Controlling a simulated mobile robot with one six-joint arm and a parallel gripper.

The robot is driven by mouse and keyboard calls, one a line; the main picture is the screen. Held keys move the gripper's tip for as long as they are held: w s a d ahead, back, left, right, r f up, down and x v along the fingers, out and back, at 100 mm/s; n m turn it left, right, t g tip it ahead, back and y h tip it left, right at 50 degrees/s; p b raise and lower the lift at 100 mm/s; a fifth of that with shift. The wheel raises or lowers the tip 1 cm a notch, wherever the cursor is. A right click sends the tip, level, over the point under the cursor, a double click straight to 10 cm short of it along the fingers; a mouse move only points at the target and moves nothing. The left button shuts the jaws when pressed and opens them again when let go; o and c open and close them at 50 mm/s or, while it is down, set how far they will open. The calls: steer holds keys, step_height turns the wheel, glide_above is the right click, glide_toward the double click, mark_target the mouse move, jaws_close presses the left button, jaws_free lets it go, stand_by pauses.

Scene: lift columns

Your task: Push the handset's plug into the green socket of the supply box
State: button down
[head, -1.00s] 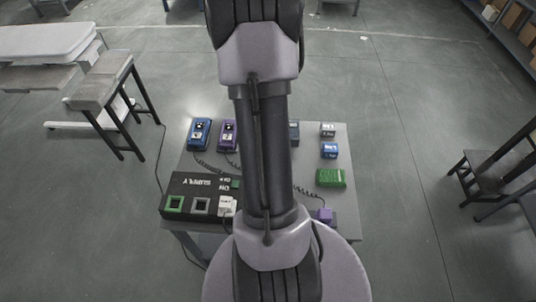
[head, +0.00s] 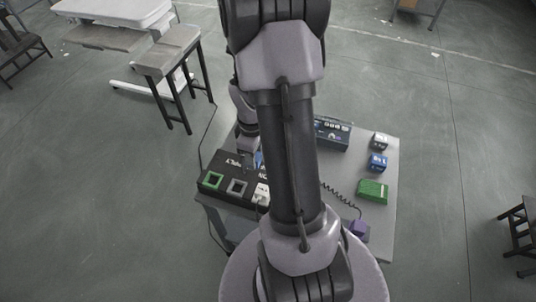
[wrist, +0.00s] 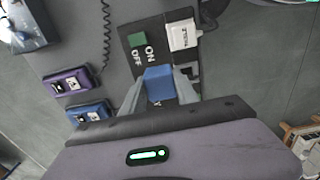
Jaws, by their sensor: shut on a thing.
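The black supply box (head: 225,169) stands at the front left of the table. Its green socket (head: 214,181) is empty, left of an empty grey socket (head: 237,187). In the wrist view my gripper (wrist: 160,88) is shut on a blue plug (wrist: 160,82), held above the supply box face (wrist: 159,28). The green socket is not visible there. The blue handset (wrist: 89,112) lies beside the box, left of the gripper. In the head view my gripper (head: 249,148) is above the box's back edge, its fingertips partly hidden by my arm.
A white plug (head: 261,194) sits in the box, and a green switch (wrist: 137,40) is near it. A purple handset (wrist: 67,82) lies beside the blue one. A stool (head: 170,52) stands behind.

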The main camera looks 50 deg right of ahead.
steer(key=w+a, duration=1)
steer(key=w, duration=0.1)
steer(key=f+b, duration=0.2)
steer(key=f, duration=0.1)
steer(key=f+b, duration=0.2)
steer(key=shift+s+d, duration=0.1)
steer(key=shift+s, duration=0.15)
steer(key=shift+f+b, duration=0.55)
steer(key=shift+f, duration=0.1)
steer(key=shift+f+b, duration=0.8)
steer(key=shift+f, duration=0.2)
stand_by(1.0)
steer(key=c, duration=0.7)
jaws_free()
steer(key=shift+o, duration=0.2)
steer(key=shift+r, duration=0.1)
